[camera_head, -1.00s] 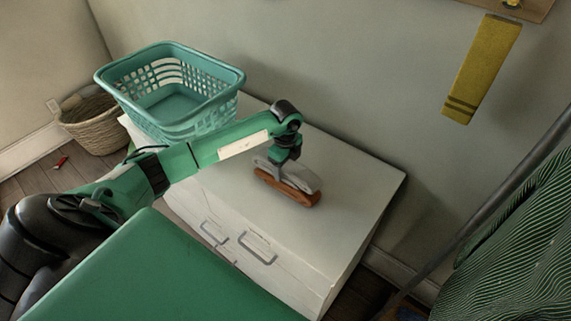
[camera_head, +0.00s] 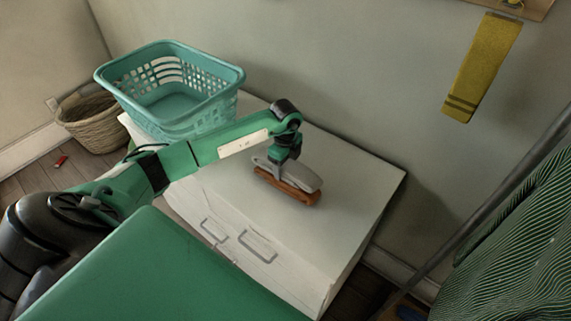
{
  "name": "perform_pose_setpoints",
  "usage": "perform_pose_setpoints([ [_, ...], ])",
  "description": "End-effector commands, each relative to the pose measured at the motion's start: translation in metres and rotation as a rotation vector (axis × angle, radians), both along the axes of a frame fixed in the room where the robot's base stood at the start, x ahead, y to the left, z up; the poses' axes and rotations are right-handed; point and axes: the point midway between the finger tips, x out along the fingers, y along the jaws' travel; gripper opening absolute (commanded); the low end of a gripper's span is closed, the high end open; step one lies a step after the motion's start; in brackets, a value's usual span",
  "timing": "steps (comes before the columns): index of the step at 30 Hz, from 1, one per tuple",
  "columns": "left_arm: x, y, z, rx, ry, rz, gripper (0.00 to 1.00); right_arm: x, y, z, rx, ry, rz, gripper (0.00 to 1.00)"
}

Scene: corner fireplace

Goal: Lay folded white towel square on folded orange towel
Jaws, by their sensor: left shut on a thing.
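The folded orange towel (camera_head: 301,198) lies on the white cabinet top. The folded white towel (camera_head: 304,180), grey-looking in this light, is directly above it and roughly lined up with it. The two look in contact or almost so; I cannot tell which. My left gripper (camera_head: 283,167) points down and is shut on the white towel near its left part. Its fingertips are partly hidden against the towel. My right gripper is not in view.
A teal basket (camera_head: 205,113) stands on the back left of the white cabinet (camera_head: 345,190). The cabinet top right of the towels is clear. A yellow towel (camera_head: 480,70) hangs on the wall. A wicker basket (camera_head: 95,130) is on the floor. A striped green cloth (camera_head: 520,250) hangs at right.

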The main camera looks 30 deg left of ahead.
Motion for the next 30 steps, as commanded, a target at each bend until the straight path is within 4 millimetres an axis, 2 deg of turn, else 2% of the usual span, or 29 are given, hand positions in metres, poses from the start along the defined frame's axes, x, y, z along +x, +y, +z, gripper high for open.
perform_pose_setpoints([
  [17, 0.0001, -0.0001, -0.0093, 0.0, 0.0, 0.0, 0.35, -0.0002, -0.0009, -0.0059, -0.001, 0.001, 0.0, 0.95],
  [18, 0.0002, -0.0001, -0.0093, 0.0, -0.001, 0.0, 0.65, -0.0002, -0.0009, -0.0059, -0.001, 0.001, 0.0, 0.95],
  [21, 0.0001, -0.0001, -0.0089, 0.0, 0.0, 0.0, 0.85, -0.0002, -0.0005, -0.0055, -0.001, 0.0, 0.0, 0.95],
  [22, 0.0001, -0.0001, -0.0089, 0.0, 0.0, 0.0, 0.89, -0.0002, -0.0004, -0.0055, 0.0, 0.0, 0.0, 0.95],
  [30, -0.0001, -0.0001, -0.009, 0.0, 0.0, 0.0, 0.89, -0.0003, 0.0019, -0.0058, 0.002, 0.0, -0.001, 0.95],
])
